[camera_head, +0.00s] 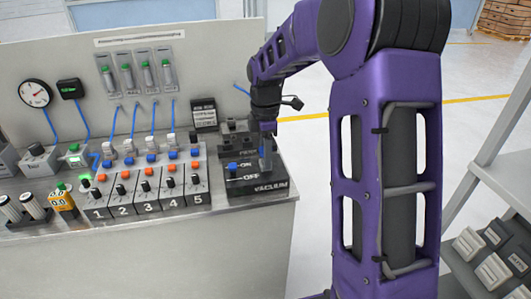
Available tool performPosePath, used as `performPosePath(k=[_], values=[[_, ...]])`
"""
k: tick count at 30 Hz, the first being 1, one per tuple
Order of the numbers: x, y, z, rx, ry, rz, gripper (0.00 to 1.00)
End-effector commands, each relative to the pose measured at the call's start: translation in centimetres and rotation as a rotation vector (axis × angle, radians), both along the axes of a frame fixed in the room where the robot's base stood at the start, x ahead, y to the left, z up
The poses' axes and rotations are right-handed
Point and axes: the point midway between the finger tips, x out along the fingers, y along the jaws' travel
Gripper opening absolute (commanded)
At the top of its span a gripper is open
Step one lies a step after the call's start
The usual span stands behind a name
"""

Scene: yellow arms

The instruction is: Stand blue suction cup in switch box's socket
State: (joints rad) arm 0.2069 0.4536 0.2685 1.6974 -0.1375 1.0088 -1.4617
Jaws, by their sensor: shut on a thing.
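My gripper (267,130) points down over the dark switch box (258,187), which is marked ON, OFF and VACUUM, at the right end of the bench. It is shut on a slim blue piece, the blue suction cup (265,147), which hangs upright below the fingers. The cup's lower end is close to the right part of the box top. The socket is hard to make out, and I cannot tell whether the cup's end is in it or just above it. A blue switch (233,167) sits on the left of the same box.
A row of numbered switch units (145,190) with orange and blue knobs stands left of the box. Dark stepped blocks (235,140) and a black labelled box (203,114) stand behind it. A grey panel (220,60) backs the bench. A shelf (495,160) is at the right.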

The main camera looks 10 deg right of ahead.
Motion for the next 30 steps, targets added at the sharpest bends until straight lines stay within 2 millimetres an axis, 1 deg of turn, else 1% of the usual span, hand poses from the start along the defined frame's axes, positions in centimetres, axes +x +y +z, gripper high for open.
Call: performPosePath(k=[9, 10, 15, 30], values=[[0.00, 0.00, -0.11, 0.000, 0.000, 0.000, 0.00], [0.00, 0.00, -0.11, 0.000, 0.000, 0.000, 0.50], [-0.01, 0.00, -0.11, 0.000, 0.000, 0.000, 0.79], [-0.01, 0.00, -0.12, 0.000, 0.001, 0.000, 0.79]])
